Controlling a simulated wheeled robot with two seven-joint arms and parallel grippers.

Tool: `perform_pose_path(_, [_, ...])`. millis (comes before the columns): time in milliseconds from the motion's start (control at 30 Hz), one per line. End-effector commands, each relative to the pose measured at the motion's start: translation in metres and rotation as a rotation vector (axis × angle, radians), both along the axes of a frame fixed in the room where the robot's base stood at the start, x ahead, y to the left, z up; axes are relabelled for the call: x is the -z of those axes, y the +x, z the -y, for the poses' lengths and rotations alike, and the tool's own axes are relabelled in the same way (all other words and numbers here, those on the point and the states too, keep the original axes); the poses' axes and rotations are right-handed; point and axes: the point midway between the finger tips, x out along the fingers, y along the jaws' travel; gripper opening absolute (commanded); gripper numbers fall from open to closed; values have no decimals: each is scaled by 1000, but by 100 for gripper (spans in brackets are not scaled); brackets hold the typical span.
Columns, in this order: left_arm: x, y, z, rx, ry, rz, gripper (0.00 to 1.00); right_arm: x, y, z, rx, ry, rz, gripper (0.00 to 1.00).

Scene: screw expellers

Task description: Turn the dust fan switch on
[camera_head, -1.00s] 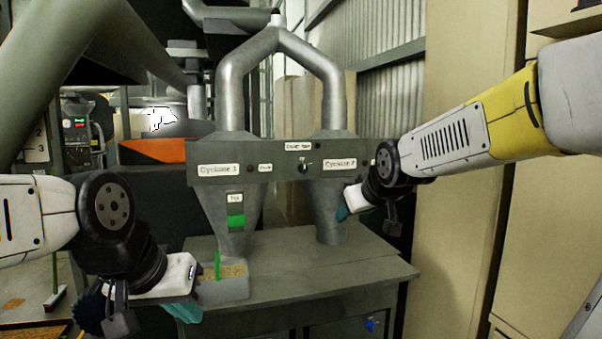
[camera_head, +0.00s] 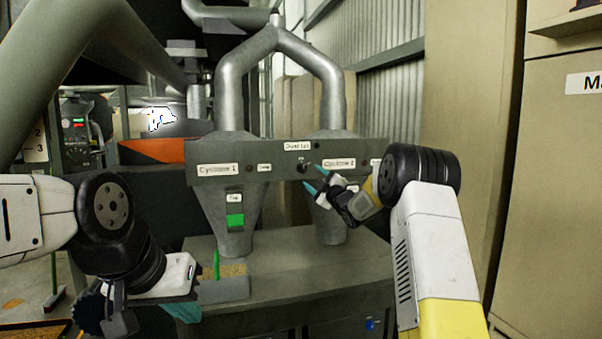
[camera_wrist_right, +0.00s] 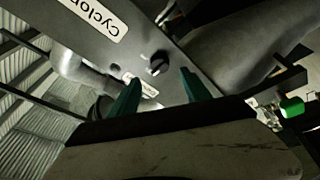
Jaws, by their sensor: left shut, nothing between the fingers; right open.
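The dust fan switch is a small black knob (camera_head: 303,168) on the grey panel (camera_head: 228,171), below a white label (camera_head: 297,146) whose blurred text seems to read "Dust fan". My right gripper (camera_head: 314,178) is open and empty, with its teal fingertips just right of and below the knob. In the right wrist view the knob (camera_wrist_right: 158,63) shows ahead, between and slightly beyond the two fingertips (camera_wrist_right: 160,79). I cannot tell whether a fingertip touches it. My left gripper (camera_head: 188,311) is low at the left near the table edge, shut and empty, partly hidden by its wrist.
Metal cyclone cones and pipes (camera_head: 231,88) stand around the panel. A green slider (camera_head: 235,221) is on the left cone. A grey tray (camera_head: 222,290) with grainy material sits on the table (camera_head: 300,258). A tall beige cabinet (camera_head: 552,190) stands at the right.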

Motion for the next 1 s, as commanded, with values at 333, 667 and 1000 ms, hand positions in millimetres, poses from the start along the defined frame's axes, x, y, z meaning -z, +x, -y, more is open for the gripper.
perform_pose_path(333, [0,0,0,0,0,0,0,-11,46,-20,0,1,0,56])
perform_pose_path(667, [0,0,0,0,0,0,0,-14,59,-26,0,2,-3,56])
perform_pose_path(1000, [0,0,0,0,0,0,0,-14,58,-26,1,3,-4,21])
